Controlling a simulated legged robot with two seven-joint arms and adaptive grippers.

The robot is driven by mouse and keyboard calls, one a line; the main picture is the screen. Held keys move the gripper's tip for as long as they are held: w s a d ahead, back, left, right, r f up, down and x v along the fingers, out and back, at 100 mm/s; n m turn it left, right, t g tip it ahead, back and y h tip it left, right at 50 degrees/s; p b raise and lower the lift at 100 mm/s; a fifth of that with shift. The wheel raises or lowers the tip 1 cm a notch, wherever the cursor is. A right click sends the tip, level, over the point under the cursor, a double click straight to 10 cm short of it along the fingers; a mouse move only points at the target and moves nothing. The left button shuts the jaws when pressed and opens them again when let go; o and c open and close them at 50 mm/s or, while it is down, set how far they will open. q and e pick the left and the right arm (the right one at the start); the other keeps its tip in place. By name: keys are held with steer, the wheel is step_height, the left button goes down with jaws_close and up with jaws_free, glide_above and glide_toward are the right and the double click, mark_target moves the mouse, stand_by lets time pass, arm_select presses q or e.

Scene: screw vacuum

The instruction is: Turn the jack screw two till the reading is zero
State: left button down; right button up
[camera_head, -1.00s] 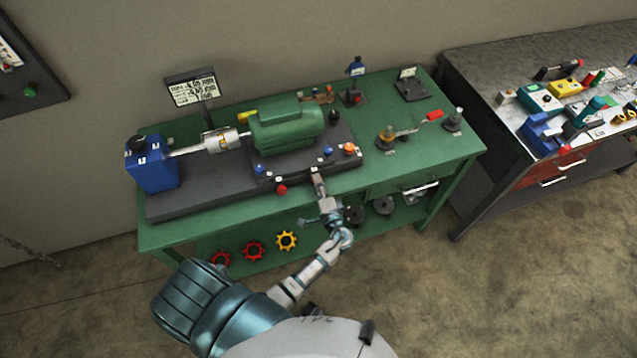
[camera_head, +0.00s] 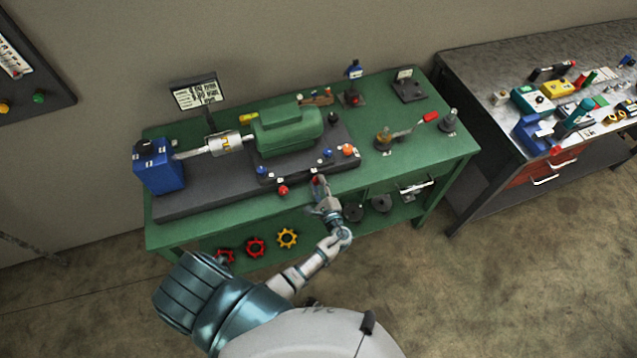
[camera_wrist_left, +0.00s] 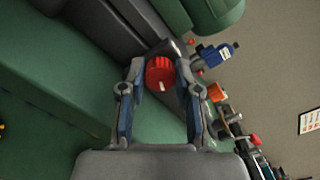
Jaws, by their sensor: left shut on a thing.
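The green motor (camera_head: 287,130) sits on a dark base plate on the green bench. Small red, blue and orange screw knobs line the plate's front and right parts. One red knob (camera_head: 283,190) stands free at the front edge. My left gripper (camera_head: 318,184) is at the front edge just right of it. In the left wrist view, its fingers are shut on a red knob (camera_wrist_left: 160,72), which lies between the fingertips. The display (camera_head: 198,93) stands behind the shaft; its figures are too small to read. My right gripper is out of view.
A blue block (camera_head: 158,167) and a silver coupling (camera_head: 222,143) are left of the motor. A tool with a red handle (camera_head: 430,118) lies to the right. A second table stands at right.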

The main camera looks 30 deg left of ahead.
arm_select(q)
steer(key=shift+m, duration=0.4)
steer(key=c, duration=0.8)
jaws_free()
steer(key=shift+w+a, duration=0.1)
steer(key=shift+w+f, duration=0.1)
steer(key=v, duration=1.2)
